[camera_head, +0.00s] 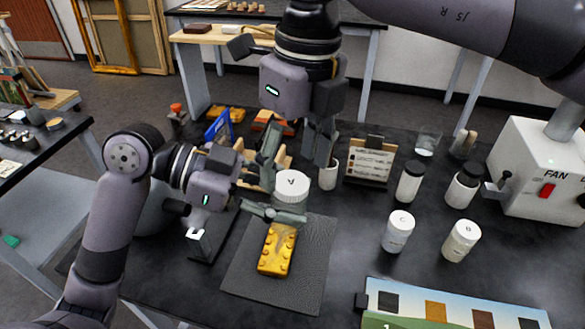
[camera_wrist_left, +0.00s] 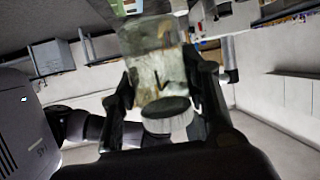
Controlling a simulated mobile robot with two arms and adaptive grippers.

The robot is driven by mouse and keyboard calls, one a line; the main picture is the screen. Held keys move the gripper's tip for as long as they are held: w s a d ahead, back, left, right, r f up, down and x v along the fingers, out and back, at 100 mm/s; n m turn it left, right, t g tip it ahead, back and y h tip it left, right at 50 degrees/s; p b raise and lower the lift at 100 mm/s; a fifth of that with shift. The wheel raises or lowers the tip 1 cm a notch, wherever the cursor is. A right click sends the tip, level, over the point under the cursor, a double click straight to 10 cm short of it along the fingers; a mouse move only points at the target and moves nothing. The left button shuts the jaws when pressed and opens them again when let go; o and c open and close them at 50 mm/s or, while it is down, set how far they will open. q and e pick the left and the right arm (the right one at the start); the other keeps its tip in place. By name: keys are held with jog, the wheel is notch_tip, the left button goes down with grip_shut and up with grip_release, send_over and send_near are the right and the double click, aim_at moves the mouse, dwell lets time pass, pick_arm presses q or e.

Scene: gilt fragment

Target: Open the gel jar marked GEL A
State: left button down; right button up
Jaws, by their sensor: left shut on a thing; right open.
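The GEL A jar is a clear jar with a white ridged lid (camera_head: 291,183) that bears a dark letter, seen upside down. My left gripper (camera_head: 283,207) is shut around the jar and holds it above the mat. In the left wrist view the jar body (camera_wrist_left: 156,72) lies between the two fingers, and the lid (camera_wrist_left: 167,116) is on it. My right gripper (camera_head: 296,152) is open, pointing down just above and behind the lid. It looks empty; whether a finger touches the lid I cannot tell.
A yellow studded fragment (camera_head: 278,250) lies on a dark mat (camera_head: 246,279) below the jar. A white fan box (camera_head: 540,170) is at the far right. A colour chart (camera_head: 450,318) lies in front.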

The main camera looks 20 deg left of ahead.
aim_at(288, 205)
notch_tip(288, 205, up, 2)
jog(key=shift+c, duration=0.2)
jog(key=shift+d+r+m, duration=0.2)
jog(key=shift+r+m, duration=1.1)
jog(key=shift+r, duration=0.3)
jog(key=shift+s+a+f, duration=0.1)
jog(key=shift+a+f, duration=0.1)
jog(key=shift+f, duration=1.75)
jog(key=shift+a+f, duration=0.15)
jog(key=shift+f, duration=1.75)
jog(key=shift+c, duration=0.4)
jog(key=c, duration=1.2)
jog(key=n, duration=0.2)
jog(key=shift+n, duration=0.3)
jog(key=o, duration=1.3)
